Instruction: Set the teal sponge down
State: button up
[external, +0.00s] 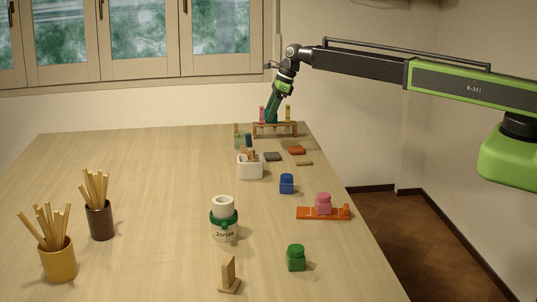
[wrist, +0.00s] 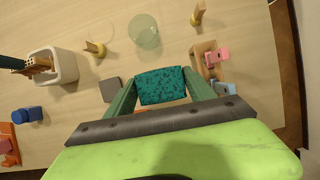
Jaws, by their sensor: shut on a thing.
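The teal sponge (wrist: 162,85) is speckled and sits between the two green fingers of my gripper (wrist: 161,98) in the wrist view. The fingers are shut on its sides. In the external view my gripper (external: 271,112) points down at the far end of the table, in line with the small wooden rack (external: 275,130). I cannot clearly tell the sponge from the green fingers there. The wrist view looks down past the sponge onto the table, and an orange-red piece (wrist: 155,107) shows partly behind it.
A grey block (external: 272,156), a red block (external: 296,150) and a white holder (external: 250,167) stand nearby. A clear glass (wrist: 145,32) and the rack (wrist: 207,58) with pink and blue pieces also surround the spot. Bare table (external: 150,160) lies to the left.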

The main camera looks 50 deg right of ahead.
jog(key=s+a+r+n+g+y+p, duration=0.1)
jog(key=s+a+n, duration=0.1)
jog(key=s, duration=1.3)
jog(key=s+a+n, duration=0.1)
jog(key=s+n, duration=0.2)
jog(key=s, duration=1.1)
jog(key=shift+g, duration=0.3)
jog(key=w+a+f+b, duration=0.1)
jog(key=a+f+b, duration=0.1)
jog(key=a, duration=0.1)
jog(key=w+a+f+b, duration=0.1)
jog(key=a+f+b, duration=0.1)
jog(key=a, duration=0.2)
jog(key=w+a+f+b, duration=0.1)
jog(key=a+f+b, duration=0.1)
jog(key=a, duration=0.1)
jog(key=shift+w+a+f+b, duration=0.2)
jog(key=shift+w+f+b, duration=0.1)
jog(key=shift+f+b, duration=0.1)
jog(key=shift+a, duration=0.45)
notch_tip(320, 180, down, 4)
jog(key=b, duration=0.4)
jog(key=shift+d+f, duration=0.1)
jog(key=shift+f, duration=0.1)
jog(key=o, duration=1.3)
jog(key=shift+r, duration=0.1)
